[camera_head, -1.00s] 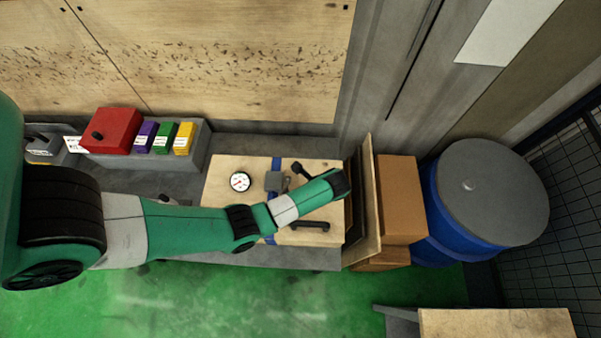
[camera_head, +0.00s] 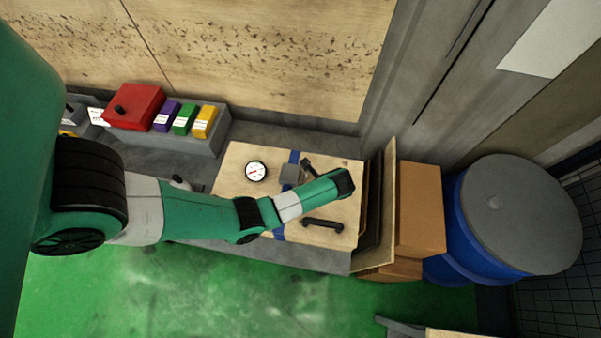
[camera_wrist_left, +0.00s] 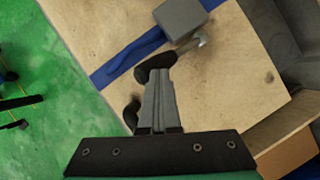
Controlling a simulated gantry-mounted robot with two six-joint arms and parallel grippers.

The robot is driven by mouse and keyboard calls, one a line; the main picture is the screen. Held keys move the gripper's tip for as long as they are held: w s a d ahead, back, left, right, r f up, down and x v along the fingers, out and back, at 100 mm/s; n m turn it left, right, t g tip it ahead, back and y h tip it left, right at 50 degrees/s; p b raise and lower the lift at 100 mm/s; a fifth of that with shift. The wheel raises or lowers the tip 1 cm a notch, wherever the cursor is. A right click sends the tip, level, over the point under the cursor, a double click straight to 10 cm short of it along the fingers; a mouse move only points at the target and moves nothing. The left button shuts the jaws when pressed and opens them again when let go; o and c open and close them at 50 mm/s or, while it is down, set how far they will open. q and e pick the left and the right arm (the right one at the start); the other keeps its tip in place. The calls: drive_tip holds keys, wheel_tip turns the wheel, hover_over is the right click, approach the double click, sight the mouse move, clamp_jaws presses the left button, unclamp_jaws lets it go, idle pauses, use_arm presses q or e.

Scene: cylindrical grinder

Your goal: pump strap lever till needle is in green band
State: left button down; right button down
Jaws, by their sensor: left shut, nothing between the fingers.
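A wooden crate (camera_head: 232,185) has a white round gauge (camera_head: 256,171) on its top; its needle and green band are too small to read. A blue strap (camera_head: 294,157) crosses the crate through a grey block (camera_head: 291,174), which also shows in the left wrist view (camera_wrist_left: 180,18). A metal lever (camera_wrist_left: 200,42) beside the block leads towards a black grip (camera_wrist_left: 155,64), probably its handle. My left gripper (camera_wrist_left: 156,80) is shut and empty, its tips at or just over that grip; contact is unclear.
A black crate handle (camera_head: 323,224) is near the front, partly behind my gripper in the wrist view. Panels (camera_head: 378,205), cardboard boxes (camera_head: 420,210) and a blue drum (camera_head: 458,225) stand right. A red box (camera_head: 133,107) is back left. The green floor in front is open.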

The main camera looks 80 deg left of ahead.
use_arm(q)
drive_tip(key=shift+s+a+f, duration=0.2)
drive_tip(key=shift+s+f, duration=0.05)
drive_tip(key=shift+f, duration=0.25)
wheel_tip(320, 180, down, 4)
drive_tip(key=b, duration=0.3)
drive_tip(key=shift+r, duration=0.4)
drive_tip(key=shift+w+d+r, duration=0.1)
drive_tip(key=shift+d+r, duration=0.05)
drive_tip(key=shift+d, duration=0.05)
drive_tip(key=shift+w+d+r, duration=0.2)
drive_tip(key=shift+w+d, duration=0.2)
drive_tip(key=shift+d, duration=0.15)
drive_tip(key=shift+w+d+r, duration=0.2)
drive_tip(key=shift+w+d, duration=0.15)
drive_tip(key=shift+d, duration=0.15)
drive_tip(key=shift+p, duration=0.3)
